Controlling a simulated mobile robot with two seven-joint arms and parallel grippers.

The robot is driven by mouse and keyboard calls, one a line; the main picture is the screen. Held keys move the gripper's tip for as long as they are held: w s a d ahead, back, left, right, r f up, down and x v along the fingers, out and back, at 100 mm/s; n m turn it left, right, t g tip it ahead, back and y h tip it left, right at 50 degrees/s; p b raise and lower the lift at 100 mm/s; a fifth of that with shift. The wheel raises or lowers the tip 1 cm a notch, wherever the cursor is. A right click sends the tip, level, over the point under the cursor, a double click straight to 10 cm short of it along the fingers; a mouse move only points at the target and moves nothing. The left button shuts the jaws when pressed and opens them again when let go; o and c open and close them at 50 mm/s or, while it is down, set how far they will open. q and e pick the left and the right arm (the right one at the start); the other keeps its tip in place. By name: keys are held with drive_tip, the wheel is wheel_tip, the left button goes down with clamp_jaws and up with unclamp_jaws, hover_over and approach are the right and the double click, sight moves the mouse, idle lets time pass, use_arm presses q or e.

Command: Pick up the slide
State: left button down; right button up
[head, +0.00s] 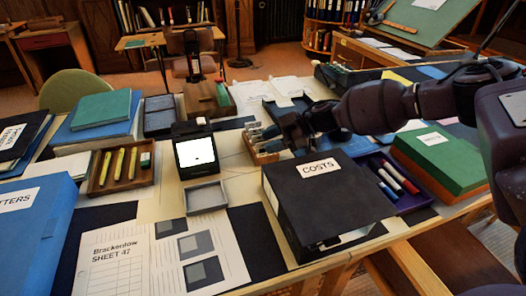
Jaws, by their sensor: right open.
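A black slide viewer (183,169) with a lit white screen stands left of the middle of the table. A small white piece (201,121) shows at its top edge; it looks like a slide, but is too small to be sure. My right gripper (268,133) is open, to the right of the viewer, apart from it, over or beside a small wooden rack (262,155) of grey-blue pieces. The gripper partly hides the rack, and I cannot tell whether they touch. My left gripper is not in view.
An empty grey tray (206,197) lies in front of the viewer. A wooden tray (120,170) with yellow markers is at left; a purple tray (412,197) of markers is at right.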

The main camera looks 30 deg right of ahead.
drive_tip(key=shift+w+a, duration=0.1)
clamp_jaws()
drive_tip(key=shift+r, duration=0.1)
idle(0.4)
